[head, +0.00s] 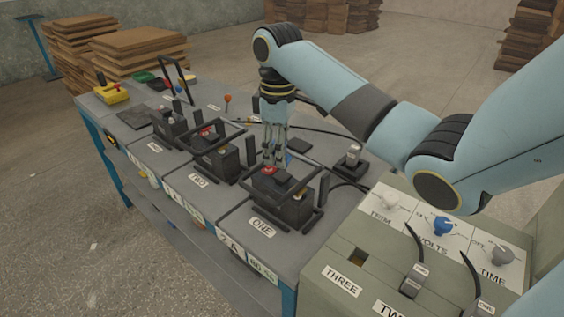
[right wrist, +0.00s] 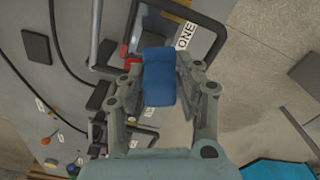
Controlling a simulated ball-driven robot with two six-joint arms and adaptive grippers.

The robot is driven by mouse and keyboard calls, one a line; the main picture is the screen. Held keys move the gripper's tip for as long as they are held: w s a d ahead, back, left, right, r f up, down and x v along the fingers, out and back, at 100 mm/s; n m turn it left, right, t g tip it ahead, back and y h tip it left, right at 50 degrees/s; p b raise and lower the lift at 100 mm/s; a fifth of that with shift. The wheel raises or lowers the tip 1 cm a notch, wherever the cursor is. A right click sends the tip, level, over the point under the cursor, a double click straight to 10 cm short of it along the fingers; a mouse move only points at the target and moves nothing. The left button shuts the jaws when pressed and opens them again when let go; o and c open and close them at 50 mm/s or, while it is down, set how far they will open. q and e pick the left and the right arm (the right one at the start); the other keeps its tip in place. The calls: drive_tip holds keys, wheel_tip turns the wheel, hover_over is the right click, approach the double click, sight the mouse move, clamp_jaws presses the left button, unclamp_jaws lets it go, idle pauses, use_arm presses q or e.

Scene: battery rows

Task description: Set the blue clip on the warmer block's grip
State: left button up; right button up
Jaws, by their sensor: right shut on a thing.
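My right gripper (head: 273,158) is shut on the blue clip (right wrist: 158,76), which shows between its fingers in the right wrist view. In the head view the fingers point down near the back of the block at label ONE (head: 292,208); the clip cannot be made out there. The block has a black frame handle, a red terminal (head: 268,170) and a brass-coloured one. The block at label TWO (head: 217,162) and a third block (head: 170,127) stand farther along the bench. I cannot tell which block is warmer. My left gripper is not in view.
A grey console (head: 408,262) with TRIM, VOLTS and TIME knobs stands at the right. A small black device (head: 350,162) with cables lies behind block ONE. A yellow box (head: 112,94) sits at the bench's far end. Cardboard stacks stand beyond.

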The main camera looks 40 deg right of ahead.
sight(282, 176)
drive_tip(key=shift+w+d+f, duration=0.1)
drive_tip(key=shift+d+f, duration=0.3)
drive_tip(key=shift+d, duration=0.25)
wheel_tip(282, 176, down, 4)
drive_tip(key=shift+r, duration=0.25)
drive_tip(key=shift+f, duration=0.25)
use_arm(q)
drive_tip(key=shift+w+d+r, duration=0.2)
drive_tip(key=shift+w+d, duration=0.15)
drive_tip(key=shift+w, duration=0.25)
use_arm(e)
drive_tip(key=shift+f, duration=0.15)
drive_tip(key=o, duration=1.1)
drive_tip(key=shift+o, duration=0.2)
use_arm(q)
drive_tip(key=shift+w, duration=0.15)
